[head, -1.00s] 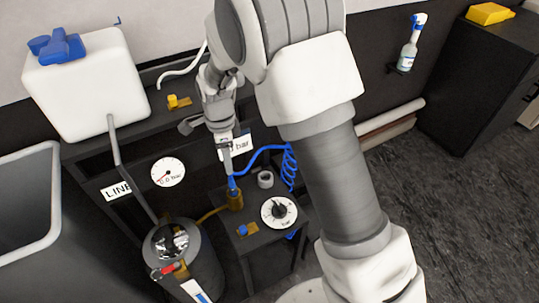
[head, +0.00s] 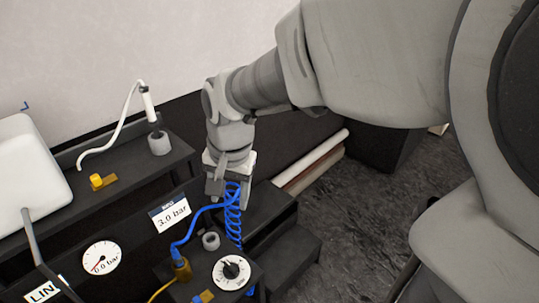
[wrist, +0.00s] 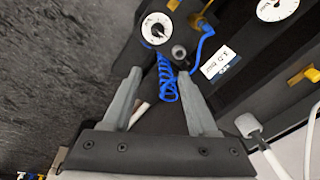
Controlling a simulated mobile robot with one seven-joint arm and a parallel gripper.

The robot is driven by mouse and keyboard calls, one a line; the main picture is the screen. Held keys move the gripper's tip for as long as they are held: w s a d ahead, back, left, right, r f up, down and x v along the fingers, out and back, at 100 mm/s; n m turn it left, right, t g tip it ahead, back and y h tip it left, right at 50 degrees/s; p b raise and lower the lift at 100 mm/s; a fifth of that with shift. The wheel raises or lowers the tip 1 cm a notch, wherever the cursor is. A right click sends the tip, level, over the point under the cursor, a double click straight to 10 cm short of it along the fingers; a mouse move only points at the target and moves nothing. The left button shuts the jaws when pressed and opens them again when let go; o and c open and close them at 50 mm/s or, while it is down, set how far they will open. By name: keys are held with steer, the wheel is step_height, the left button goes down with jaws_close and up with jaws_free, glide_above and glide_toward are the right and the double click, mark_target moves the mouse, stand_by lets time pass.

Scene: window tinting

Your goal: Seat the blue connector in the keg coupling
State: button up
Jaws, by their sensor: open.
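The blue connector (head: 177,252) stands upright at the top of the brass coupling (head: 183,269) on the dark bench. Whether it is fully seated cannot be told. A blue hose runs from it to a hanging coil (head: 233,212). My gripper (head: 229,190) is open and empty, above and to the right of the connector, near the coil. In the wrist view the open fingers (wrist: 160,75) frame the coil (wrist: 165,80), apart from the connector (wrist: 204,24), which is small at the top.
A dial (head: 232,271) and a grey ring (head: 211,241) are beside the coupling. The gauge (head: 101,257) reads about 0.0 bar; a sign (head: 170,213) says 3.0 bar. A white jug (head: 30,170) stands left. Open floor (head: 350,200) lies right.

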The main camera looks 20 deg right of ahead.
steer(key=s+d+r+n+t, duration=0.1)
steer(key=s+d+r+n, duration=0.2)
steer(key=s, duration=0.2)
steer(key=s+d+r+n+t, duration=0.2)
steer(key=s+d+r+n, duration=0.1)
steer(key=s, duration=0.3)
steer(key=shift+s+r+n+t+h, duration=0.25)
steer(key=shift+n+t+h, duration=0.05)
steer(key=shift+h, duration=0.1)
steer(key=shift+d, duration=0.1)
step_height(320, 180, up, 7)
steer(key=p, duration=0.7)
steer(key=shift+r, duration=0.2)
